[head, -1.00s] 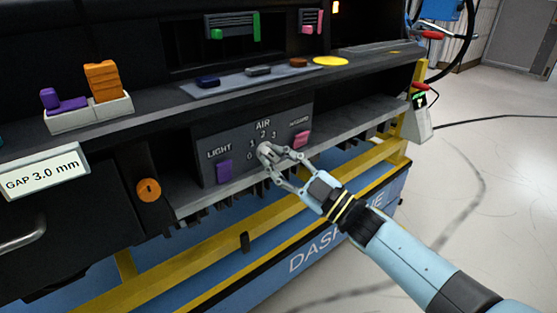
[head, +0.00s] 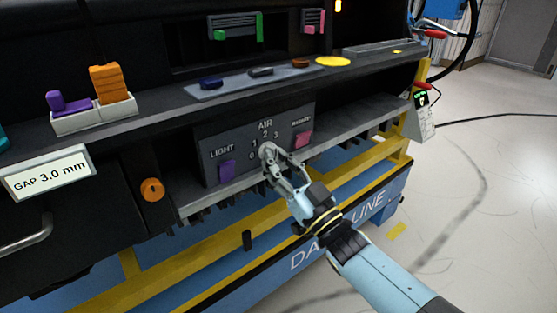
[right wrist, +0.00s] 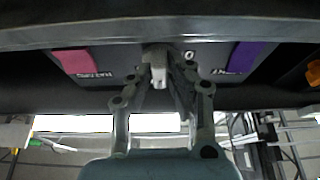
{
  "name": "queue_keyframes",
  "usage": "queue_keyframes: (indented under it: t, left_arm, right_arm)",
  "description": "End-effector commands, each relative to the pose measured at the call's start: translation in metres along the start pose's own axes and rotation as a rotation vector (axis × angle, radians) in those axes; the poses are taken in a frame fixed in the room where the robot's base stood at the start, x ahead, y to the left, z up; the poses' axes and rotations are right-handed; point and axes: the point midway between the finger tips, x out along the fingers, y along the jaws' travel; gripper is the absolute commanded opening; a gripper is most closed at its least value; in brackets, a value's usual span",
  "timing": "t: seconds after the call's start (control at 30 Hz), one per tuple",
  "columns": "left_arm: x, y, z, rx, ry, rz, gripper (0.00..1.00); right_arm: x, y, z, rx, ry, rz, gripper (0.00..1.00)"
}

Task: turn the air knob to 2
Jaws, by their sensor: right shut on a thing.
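The grey air knob (head: 265,148) is on the dark panel (head: 205,150) under the word AIR, inside an arc of numbers 0, 1, 2, 3. My right gripper (head: 270,159) is shut on the knob, its fingers reaching up from the lower right. In the right wrist view the knob (right wrist: 155,54) shows between the fingertips (right wrist: 160,74), below the shelf edge. The fingers cover much of the knob, so I cannot tell which number it points to. My left gripper is not in view.
A purple LIGHT switch (head: 227,172) sits left of the knob and a pink switch (head: 303,140) right of it. A shelf (head: 165,107) juts out above the panel. A yellow rail (head: 190,275) runs below.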

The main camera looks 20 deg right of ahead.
Motion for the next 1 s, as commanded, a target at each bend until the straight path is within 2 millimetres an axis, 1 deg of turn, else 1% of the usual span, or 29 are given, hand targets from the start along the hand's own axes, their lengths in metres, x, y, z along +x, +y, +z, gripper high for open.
queue_keyframes:
  t: [0.47, 0.5, 0.6, 0.67, 0.9, 1.0]
  left_arm:
    - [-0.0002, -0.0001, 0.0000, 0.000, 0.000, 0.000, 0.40]
    - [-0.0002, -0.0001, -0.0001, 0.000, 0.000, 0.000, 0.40]
    - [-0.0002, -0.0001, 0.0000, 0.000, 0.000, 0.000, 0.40]
    - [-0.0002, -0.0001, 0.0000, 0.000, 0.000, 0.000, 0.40]
    - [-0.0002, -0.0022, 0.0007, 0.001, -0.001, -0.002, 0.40]
    - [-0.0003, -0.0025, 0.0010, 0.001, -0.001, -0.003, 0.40]
  right_arm:
    - [-0.0016, -0.0003, 0.0018, 0.013, -0.005, 0.006, 0.00]
    - [-0.0016, -0.0004, 0.0018, 0.013, -0.005, 0.006, 0.19]
    - [-0.0013, -0.0003, 0.0015, 0.013, -0.004, 0.006, 0.32]
    - [-0.0010, -0.0002, 0.0013, 0.013, -0.004, 0.005, 0.38]
    - [-0.0009, -0.0002, 0.0006, 0.012, -0.002, 0.005, 0.38]
    - [-0.0065, -0.0003, 0.0009, 0.012, -0.002, 0.005, 0.38]
